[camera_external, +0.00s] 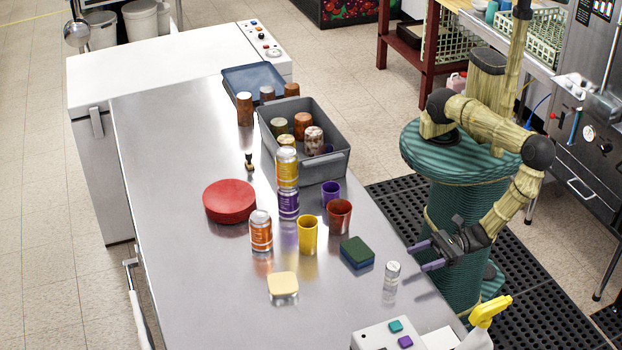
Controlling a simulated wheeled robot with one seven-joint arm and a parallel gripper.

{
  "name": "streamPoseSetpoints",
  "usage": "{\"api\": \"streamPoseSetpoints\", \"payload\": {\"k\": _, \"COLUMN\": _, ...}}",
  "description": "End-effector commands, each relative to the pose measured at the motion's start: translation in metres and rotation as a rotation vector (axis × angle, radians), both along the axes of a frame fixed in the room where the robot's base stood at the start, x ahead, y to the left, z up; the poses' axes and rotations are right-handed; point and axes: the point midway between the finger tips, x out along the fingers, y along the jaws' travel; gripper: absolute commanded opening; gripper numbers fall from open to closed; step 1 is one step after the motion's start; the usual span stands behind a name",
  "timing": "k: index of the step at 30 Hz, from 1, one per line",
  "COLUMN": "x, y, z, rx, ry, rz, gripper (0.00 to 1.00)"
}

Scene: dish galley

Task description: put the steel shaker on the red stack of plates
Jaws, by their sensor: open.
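The steel shaker (391,277) is a small silvery cylinder with a pale top, standing upright near the right edge of the steel counter. The red stack of plates (229,202) is a low round pile farther back, at the left-middle of the counter. My gripper (417,257) is open and empty at the counter's right edge. Its two dark fingers point left, a little above and right of the shaker in the picture. The fingers look apart from the shaker; their exact height over the counter is hard to tell.
A sponge (357,252), yellow cup (307,235), brown-red cup (339,216), purple cup (331,193) and cans (261,231) stand between shaker and plates. A grey bin (335,165) holds jars behind. A spray bottle (484,323) and button box (388,335) are in front. The counter's left front is mostly clear.

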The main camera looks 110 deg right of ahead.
Motion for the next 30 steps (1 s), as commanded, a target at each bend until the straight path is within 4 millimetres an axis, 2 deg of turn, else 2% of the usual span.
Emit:
{"api": "streamPoseSetpoints", "payload": {"k": 3, "x": -0.025, "y": 0.0, "z": 0.001, "rx": -0.001, "ry": 0.001, "rz": 0.004, "gripper": 0.59}}
{"api": "streamPoseSetpoints", "payload": {"k": 9, "x": -0.052, "y": -0.001, "z": 0.001, "rx": 0.0, "ry": 0.0, "rz": 0.002, "gripper": 0.59}}
{"api": "streamPoseSetpoints", "payload": {"k": 14, "x": -0.058, "y": -0.002, "z": 0.001, "rx": 0.0, "ry": -0.001, "rz": -0.001, "gripper": 0.59}}
{"api": "streamPoseSetpoints", "payload": {"k": 30, "x": -0.058, "y": -0.002, "z": 0.0, "rx": 0.0, "ry": -0.001, "rz": -0.001, "gripper": 0.59}}
